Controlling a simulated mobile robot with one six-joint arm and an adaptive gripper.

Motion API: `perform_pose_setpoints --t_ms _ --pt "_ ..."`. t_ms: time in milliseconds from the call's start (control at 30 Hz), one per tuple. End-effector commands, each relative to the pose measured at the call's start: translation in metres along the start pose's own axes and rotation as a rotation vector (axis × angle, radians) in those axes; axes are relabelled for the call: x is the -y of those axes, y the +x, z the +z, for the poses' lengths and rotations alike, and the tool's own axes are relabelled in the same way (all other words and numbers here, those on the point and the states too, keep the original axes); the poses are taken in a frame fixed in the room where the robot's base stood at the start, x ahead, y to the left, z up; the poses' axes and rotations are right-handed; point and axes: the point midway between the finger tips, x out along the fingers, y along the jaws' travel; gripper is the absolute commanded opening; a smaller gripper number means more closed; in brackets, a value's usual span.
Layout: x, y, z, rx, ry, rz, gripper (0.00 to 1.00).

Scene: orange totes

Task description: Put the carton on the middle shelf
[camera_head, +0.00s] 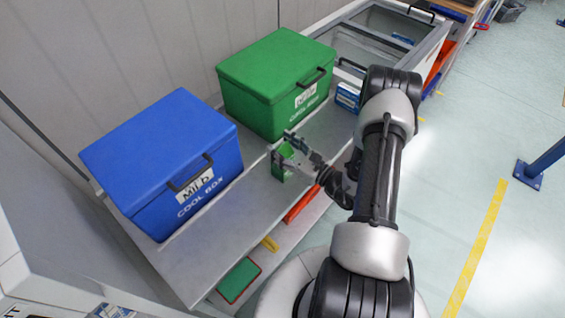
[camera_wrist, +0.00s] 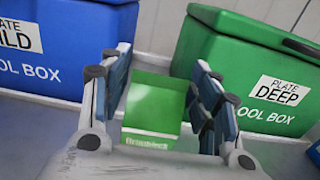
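The carton is a small green box (camera_wrist: 152,103) with white lettering on its front. It stands between the two fingers of my gripper (camera_wrist: 160,75) in the wrist view, with one finger on each side. The carton also shows in the head view (camera_head: 281,163), upright at the grey bench top, partly covered by my gripper (camera_head: 291,156).
On the bench top (camera_head: 235,228), a blue cool box (camera_head: 150,150) stands left and a green cool box (camera_head: 262,75) behind the carton. A small blue package (camera_head: 347,97) lies right. A lower shelf holds red (camera_head: 301,204), yellow (camera_head: 270,243) and green (camera_head: 238,279) items.

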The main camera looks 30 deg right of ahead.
Motion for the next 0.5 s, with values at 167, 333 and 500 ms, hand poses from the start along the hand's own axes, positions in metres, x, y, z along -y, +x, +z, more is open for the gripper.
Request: perform_pose_setpoints --t_ms 167,333,500 --pt "0.0000 -0.0001 -0.0001 0.000 0.000 0.000 0.42" --pt "0.0000 -0.0002 -0.0001 0.000 0.000 0.000 0.30" --pt "0.0000 -0.0002 -0.0002 0.000 0.000 0.000 0.19"
